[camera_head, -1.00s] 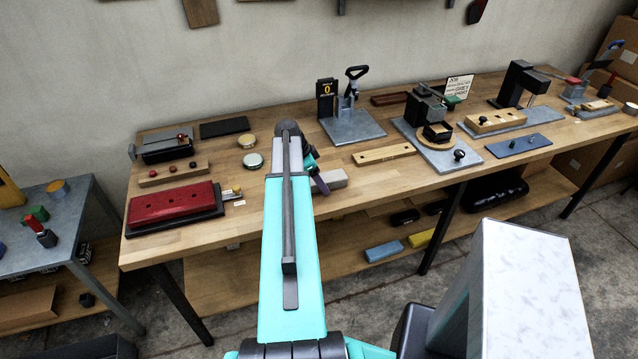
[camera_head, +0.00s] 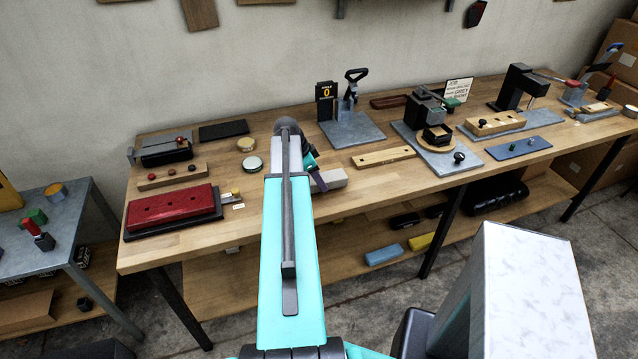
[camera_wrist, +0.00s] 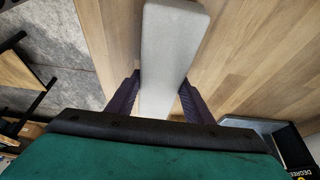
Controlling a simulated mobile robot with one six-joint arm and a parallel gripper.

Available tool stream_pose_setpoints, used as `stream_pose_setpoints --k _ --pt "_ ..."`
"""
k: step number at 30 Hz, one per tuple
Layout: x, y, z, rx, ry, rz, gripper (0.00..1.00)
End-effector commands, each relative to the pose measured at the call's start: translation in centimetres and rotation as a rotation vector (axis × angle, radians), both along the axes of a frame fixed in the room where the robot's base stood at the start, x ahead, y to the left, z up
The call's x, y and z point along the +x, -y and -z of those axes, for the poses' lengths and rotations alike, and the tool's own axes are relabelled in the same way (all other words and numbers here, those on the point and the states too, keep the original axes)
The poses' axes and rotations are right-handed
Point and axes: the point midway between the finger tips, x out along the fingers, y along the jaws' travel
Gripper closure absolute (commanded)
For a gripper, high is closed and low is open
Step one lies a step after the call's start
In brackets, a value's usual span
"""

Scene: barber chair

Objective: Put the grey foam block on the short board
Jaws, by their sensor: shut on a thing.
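The grey foam block (camera_head: 333,179) is a pale grey bar on or just above the front of the wooden workbench, partly hidden by my arm in the head view. In the wrist view the block (camera_wrist: 172,45) runs between the two purple fingers of my gripper (camera_wrist: 158,98), which is shut on it. In the head view my gripper (camera_head: 318,180) is mostly hidden behind my arm. A light wooden board with holes (camera_head: 384,156) lies right of the block; another light wooden board (camera_head: 496,122) sits on a grey plate farther right. I cannot tell which is the short board.
A clamp on a grey base (camera_head: 352,133) stands behind the nearer board. A press fixture (camera_head: 440,150) and a blue plate (camera_head: 518,146) are to the right. A red block (camera_head: 170,205) and two round tins are on the left. Bare bench top surrounds the block.

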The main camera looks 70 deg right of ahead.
Motion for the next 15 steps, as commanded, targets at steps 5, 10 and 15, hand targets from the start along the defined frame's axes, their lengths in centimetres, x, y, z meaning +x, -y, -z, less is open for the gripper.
stream_pose_setpoints --k 5,10,15 --pt "0.1 0.0 -1.3 -0.003 0.001 -0.001 0.79" --pt "-1.2 -1.0 -1.9 0.000 0.000 0.001 0.79" --pt "-3.0 -2.3 -2.1 -0.001 0.001 0.001 0.79"
